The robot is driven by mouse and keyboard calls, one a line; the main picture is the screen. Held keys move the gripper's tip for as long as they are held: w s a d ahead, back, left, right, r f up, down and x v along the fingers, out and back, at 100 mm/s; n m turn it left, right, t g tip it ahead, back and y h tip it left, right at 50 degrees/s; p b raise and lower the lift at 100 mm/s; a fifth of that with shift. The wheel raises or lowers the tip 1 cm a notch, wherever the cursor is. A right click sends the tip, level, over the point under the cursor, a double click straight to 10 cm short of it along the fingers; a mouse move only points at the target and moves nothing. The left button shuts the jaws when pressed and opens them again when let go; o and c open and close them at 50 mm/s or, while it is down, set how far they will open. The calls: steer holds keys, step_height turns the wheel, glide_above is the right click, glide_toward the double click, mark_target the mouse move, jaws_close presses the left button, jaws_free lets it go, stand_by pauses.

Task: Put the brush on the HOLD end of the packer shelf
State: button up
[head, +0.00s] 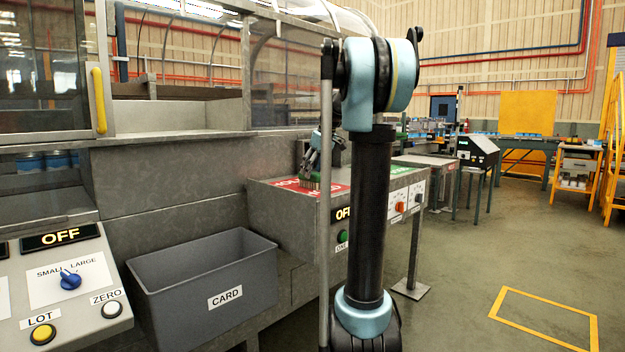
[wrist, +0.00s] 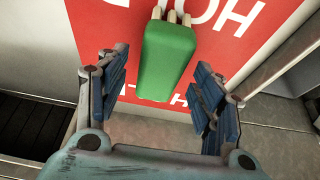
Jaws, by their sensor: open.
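The brush (wrist: 167,60) has a green block body with pale parts showing at its far end in the wrist view. It is over the red HOLD end (wrist: 105,25) of the packer shelf, among the white lettering. The brush also shows small in the head view (head: 309,184), partly covered by my gripper. My gripper (wrist: 157,78) is open, with one blue-padded finger on each side of the brush and visible gaps between. In the head view my gripper (head: 312,174) is low over the red end (head: 283,184) of the shelf. The shelf's farther end is green (head: 405,171).
A grey CARD bin (head: 205,285) stands in front of the machine. A control panel (head: 65,285) reading OFF is at the left. Open floor (head: 470,270) lies to the right.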

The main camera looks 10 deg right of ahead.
steer(key=v, duration=0.8)
steer(key=shift+s+d+r, duration=0.1)
steer(key=shift+r, duration=0.15)
